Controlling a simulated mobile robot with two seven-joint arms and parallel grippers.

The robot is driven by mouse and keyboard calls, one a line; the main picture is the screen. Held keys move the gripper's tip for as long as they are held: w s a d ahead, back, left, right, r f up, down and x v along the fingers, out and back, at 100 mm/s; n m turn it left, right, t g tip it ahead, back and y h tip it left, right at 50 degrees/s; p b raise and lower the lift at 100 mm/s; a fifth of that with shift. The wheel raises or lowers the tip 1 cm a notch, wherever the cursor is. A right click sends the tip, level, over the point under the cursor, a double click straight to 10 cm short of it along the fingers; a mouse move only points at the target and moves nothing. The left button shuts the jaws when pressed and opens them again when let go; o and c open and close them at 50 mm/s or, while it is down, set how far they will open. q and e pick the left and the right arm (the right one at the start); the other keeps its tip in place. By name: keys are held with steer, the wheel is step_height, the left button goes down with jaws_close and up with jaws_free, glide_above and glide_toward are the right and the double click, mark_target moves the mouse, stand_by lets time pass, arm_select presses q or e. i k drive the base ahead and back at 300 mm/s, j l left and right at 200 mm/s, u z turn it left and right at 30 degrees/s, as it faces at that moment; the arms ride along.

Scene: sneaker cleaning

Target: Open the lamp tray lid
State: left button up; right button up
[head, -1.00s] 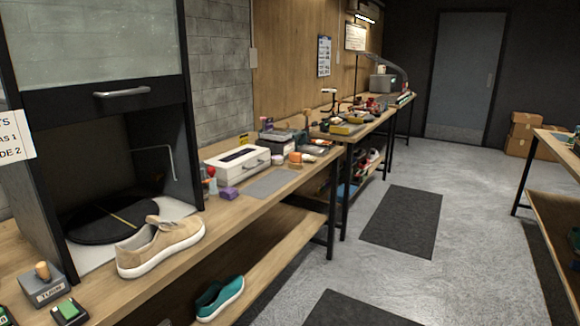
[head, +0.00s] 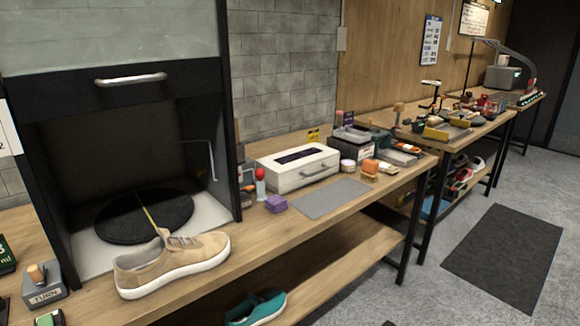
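A white box (head: 298,168) with a dark panel on its top and a handle (head: 314,172) on its front stands on the workbench against the block wall. Its top looks shut. It may be the lamp tray, but no label that I can read says so. Neither of my grippers is in the head view.
A dark booth (head: 120,150) with a raised glass front and a turntable (head: 145,217) stands at left. A tan sneaker (head: 172,263) lies before it. A grey mat (head: 330,199), purple block (head: 276,204) and red-topped bottle (head: 261,185) are near the box. The floor at right is open.

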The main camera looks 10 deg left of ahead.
mark_target(282, 169)
steer(key=i+l+u, duration=0.55)
steer(key=l+u, duration=0.2)
